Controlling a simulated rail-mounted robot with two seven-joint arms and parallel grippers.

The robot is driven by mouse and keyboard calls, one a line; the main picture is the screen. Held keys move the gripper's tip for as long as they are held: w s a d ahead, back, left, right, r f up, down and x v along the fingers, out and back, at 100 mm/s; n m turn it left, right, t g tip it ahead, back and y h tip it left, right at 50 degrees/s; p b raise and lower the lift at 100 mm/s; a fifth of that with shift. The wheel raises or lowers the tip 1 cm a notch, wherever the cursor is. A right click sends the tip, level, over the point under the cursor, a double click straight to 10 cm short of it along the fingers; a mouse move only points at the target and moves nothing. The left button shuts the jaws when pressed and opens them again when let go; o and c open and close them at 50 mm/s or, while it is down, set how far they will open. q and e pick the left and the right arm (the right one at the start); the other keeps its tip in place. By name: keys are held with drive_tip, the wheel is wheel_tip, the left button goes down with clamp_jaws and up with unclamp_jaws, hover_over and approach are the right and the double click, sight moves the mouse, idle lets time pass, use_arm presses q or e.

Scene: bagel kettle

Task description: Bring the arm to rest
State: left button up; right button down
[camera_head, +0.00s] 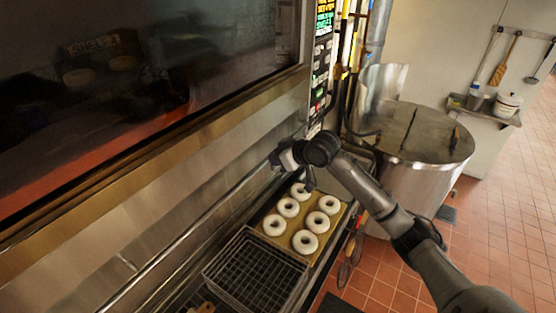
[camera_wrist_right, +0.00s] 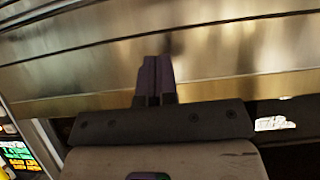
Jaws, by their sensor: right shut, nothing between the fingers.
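My right arm comes in from the right side of the head view. Its gripper (camera_head: 276,157) is in front of the steel panel below the dark oven window, above the far end of the bagel tray. In the right wrist view the two dark fingers (camera_wrist_right: 155,77) lie together, shut and empty, pointing at the steel panel (camera_wrist_right: 225,50). I cannot tell the exact gap to the panel. My left gripper is not in view.
A tray (camera_head: 316,258) with several pale ring bagels (camera_head: 305,242) lies below the arm. A black wire basket (camera_head: 207,272) is beside it. A large lidded steel kettle (camera_head: 410,190) stands to the right. A wall shelf (camera_head: 487,114) holds containers. Tiled floor is clear at the right.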

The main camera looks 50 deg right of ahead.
drive_tip(key=shift+s+r, duration=0.3)
drive_tip(key=shift+s, duration=0.05)
